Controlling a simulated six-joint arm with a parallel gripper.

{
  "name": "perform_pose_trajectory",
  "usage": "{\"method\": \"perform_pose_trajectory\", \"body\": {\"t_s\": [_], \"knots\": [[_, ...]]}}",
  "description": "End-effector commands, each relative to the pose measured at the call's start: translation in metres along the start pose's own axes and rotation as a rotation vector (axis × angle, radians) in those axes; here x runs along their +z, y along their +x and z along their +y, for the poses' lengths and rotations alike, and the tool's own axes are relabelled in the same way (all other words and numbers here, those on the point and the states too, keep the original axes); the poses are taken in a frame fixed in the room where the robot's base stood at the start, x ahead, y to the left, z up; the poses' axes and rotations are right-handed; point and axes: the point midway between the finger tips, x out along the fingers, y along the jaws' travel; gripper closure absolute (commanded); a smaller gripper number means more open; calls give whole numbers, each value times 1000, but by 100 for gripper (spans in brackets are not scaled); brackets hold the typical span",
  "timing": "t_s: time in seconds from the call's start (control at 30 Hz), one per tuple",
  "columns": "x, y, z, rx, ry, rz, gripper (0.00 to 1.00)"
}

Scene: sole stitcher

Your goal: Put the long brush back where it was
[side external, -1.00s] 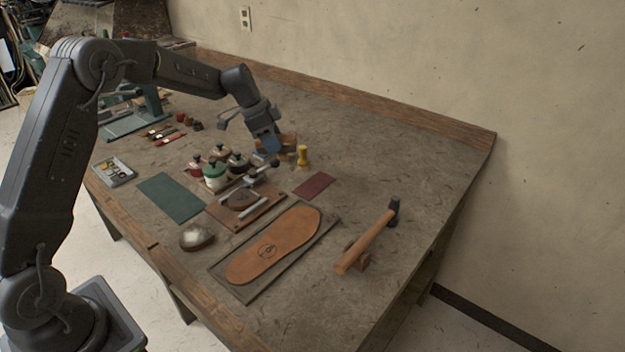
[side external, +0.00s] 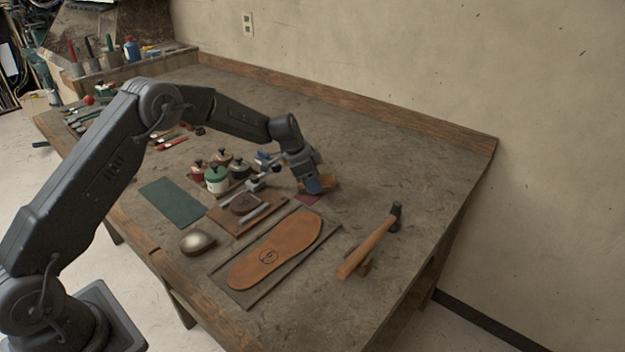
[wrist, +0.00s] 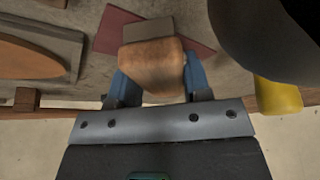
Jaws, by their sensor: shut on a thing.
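My gripper (side external: 314,186) is shut on a brown wooden block-like piece, which I take to be the long brush (side external: 328,181). In the wrist view the brush (wrist: 152,68) sits between the blue fingers of my gripper (wrist: 158,82), with a grey-brown flat end pointing away. The brush is over the dark red mat (side external: 306,200), which also shows beneath it in the wrist view (wrist: 112,28). I cannot tell whether the brush touches the mat. Part of the mat is hidden by my gripper and the brush.
A yellow-handled tool (wrist: 278,95) stands close to my gripper in the wrist view. A clamp (side external: 256,187), several lidded pots (side external: 217,180) and a sole on a board (side external: 274,250) are nearby. A hammer (side external: 368,245) lies to the right. The bench behind is clear.

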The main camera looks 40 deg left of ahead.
Motion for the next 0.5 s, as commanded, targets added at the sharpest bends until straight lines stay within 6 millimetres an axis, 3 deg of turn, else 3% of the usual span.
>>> {"method": "perform_pose_trajectory", "body": {"t_s": [0.3, 0.33, 0.5], "knots": [[1, 2, 0, -2, 0, 1, 78], [1, 2, 0, -2, 0, 1, 55], [1, 2, 0, -1, 0, 1, 38]]}}
